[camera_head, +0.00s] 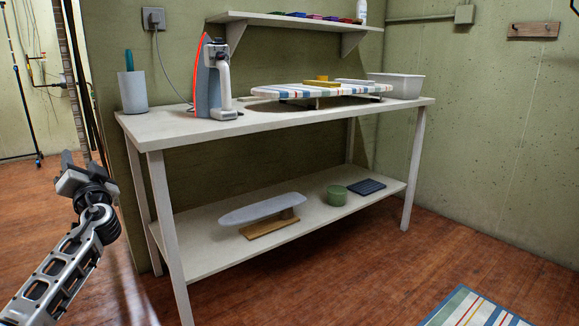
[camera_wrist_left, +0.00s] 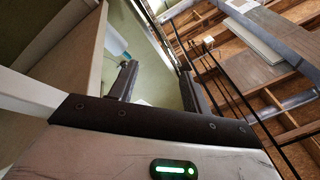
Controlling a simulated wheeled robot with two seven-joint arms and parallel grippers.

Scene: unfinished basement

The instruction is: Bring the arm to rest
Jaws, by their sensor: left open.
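My left gripper (camera_head: 68,160) is at the left of the head view, raised beside the left end of the white table and apart from it. Its fingers point up. In the left wrist view the two fingers of this gripper (camera_wrist_left: 158,88) stand apart with nothing between them. The wrist view looks up past the table toward the wooden ceiling beams. My right arm and gripper do not show in either view.
The white table (camera_head: 270,122) holds a grey holder (camera_head: 133,92), an upright iron (camera_head: 208,85), a striped ironing board (camera_head: 310,91) and a white bin (camera_head: 408,86). Its lower shelf (camera_head: 205,235) carries several items. A striped rug (camera_head: 470,309) lies front right. Floor left of the table is open.

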